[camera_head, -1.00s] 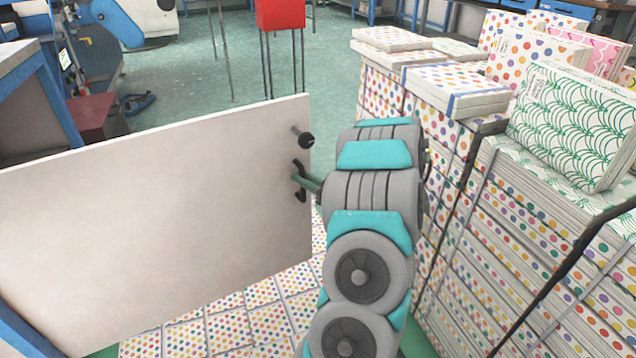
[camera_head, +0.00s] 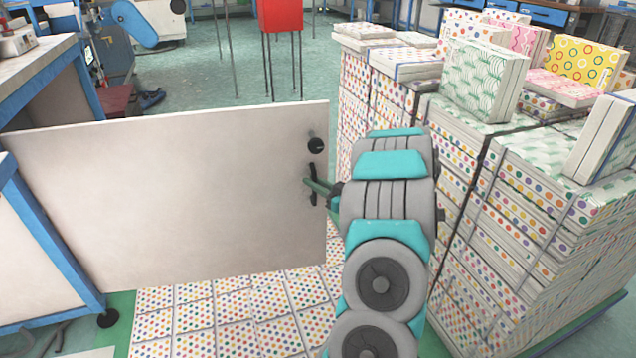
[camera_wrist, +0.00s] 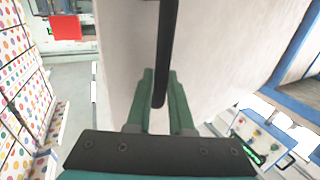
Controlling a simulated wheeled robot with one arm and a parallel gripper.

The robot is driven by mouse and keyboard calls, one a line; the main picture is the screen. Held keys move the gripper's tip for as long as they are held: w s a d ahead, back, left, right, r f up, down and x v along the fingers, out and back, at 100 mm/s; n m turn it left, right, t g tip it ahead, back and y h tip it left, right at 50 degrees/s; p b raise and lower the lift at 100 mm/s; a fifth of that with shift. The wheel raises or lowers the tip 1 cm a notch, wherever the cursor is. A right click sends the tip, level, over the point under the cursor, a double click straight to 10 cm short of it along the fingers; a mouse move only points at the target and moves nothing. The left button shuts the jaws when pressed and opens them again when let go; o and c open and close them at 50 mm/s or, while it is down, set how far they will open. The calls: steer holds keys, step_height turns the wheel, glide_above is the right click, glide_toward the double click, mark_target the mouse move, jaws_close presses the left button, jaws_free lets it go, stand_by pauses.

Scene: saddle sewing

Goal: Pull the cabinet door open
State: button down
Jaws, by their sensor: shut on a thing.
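The cabinet door (camera_head: 180,200) is a plain white panel. It stands swung out from the blue-framed cabinet (camera_head: 50,235) at the left, with a dark opening visible behind its upper left edge. A black bar handle (camera_head: 312,192) sits near the door's free right edge, below a round black knob (camera_head: 316,145). My gripper (camera_head: 308,182) is shut on the handle, reaching in from the right. In the wrist view, the green fingers (camera_wrist: 160,95) are on either side of the black handle (camera_wrist: 167,45), close to the white door face (camera_wrist: 225,50).
Tall strapped stacks of dotted boxes (camera_head: 500,215) stand close to the right of my arm. More dotted boxes (camera_head: 230,315) lie low beneath the door. A red stool (camera_head: 281,15) stands behind it. Open green floor (camera_head: 215,75) lies beyond the door.

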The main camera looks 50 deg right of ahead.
steer(key=shift+s+a, duration=0.3)
steer(key=c, duration=0.8)
jaws_free()
steer(key=s, duration=0.7)
steer(key=shift+s+a+b, duration=0.25)
steer(key=shift+s+b, duration=0.1)
